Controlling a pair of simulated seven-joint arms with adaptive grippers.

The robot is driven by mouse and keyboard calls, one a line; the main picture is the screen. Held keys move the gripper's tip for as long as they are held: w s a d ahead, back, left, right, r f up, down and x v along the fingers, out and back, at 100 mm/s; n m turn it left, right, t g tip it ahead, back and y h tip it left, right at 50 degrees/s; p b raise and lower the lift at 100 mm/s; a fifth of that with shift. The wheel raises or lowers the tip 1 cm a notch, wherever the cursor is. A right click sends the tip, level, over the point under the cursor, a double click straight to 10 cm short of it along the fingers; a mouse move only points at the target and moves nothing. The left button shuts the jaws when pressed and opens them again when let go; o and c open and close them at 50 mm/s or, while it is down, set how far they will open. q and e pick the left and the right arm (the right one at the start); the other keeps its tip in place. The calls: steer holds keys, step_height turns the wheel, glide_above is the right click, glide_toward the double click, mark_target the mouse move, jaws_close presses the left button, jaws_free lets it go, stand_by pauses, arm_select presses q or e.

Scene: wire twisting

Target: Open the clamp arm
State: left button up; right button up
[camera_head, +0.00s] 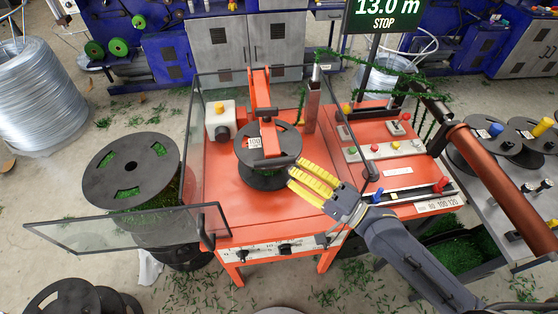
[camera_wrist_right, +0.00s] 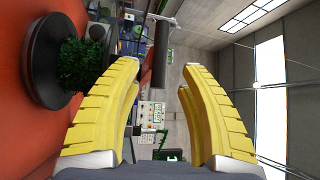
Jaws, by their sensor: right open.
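The clamp arm (camera_head: 262,95) is an orange-red bar on the machine. It reaches down over a black spool (camera_head: 250,155) and ends in a dark handle (camera_head: 278,161) pointing right. My right gripper (camera_head: 298,172) has yellow ribbed fingers and is open, with its tips close to the handle's end. In the right wrist view, the dark handle (camera_wrist_right: 161,52) stands upright between and beyond the fingertips of the right gripper (camera_wrist_right: 162,70). The gap looks empty; I cannot tell whether a finger touches the handle. The spool with green material (camera_wrist_right: 45,60) is at the left there. My left gripper is not in view.
A glass door (camera_head: 130,230) stands swung out at the machine's left front, and clear panels flank the spool bay. A control panel (camera_head: 385,150) with buttons and levers lies to the right. A large spool (camera_head: 130,165) stands on the left.

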mark_target(279, 162)
steer(key=shift+x, duration=2.75)
steer(key=shift+c, duration=0.3)
jaws_close()
